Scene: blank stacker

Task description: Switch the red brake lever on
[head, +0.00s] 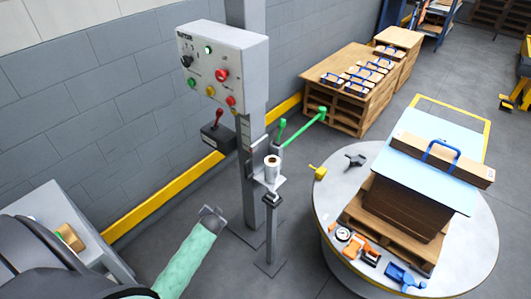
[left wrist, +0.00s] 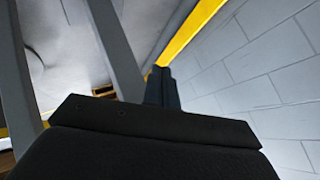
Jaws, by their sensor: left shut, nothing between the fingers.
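The red brake lever (head: 217,116) stands up from a dark box (head: 216,137) mounted beside the grey post, below the control panel. It leans slightly to the right at its top. My left gripper (head: 212,210) is below the box in the head view, apart from the lever and touching nothing that I can see. In the left wrist view its two dark fingers (left wrist: 163,88) are together and empty. The lever does not show clearly in the left wrist view. My right gripper is in neither view.
A grey control panel (head: 222,62) with buttons hangs on the post (head: 252,170). Green levers (head: 304,128) and a small shelf with a white roll (head: 271,168) sit right of it. A round table (head: 331,232) carries a stacked pallet. A yellow rail (head: 160,207) runs along the wall.

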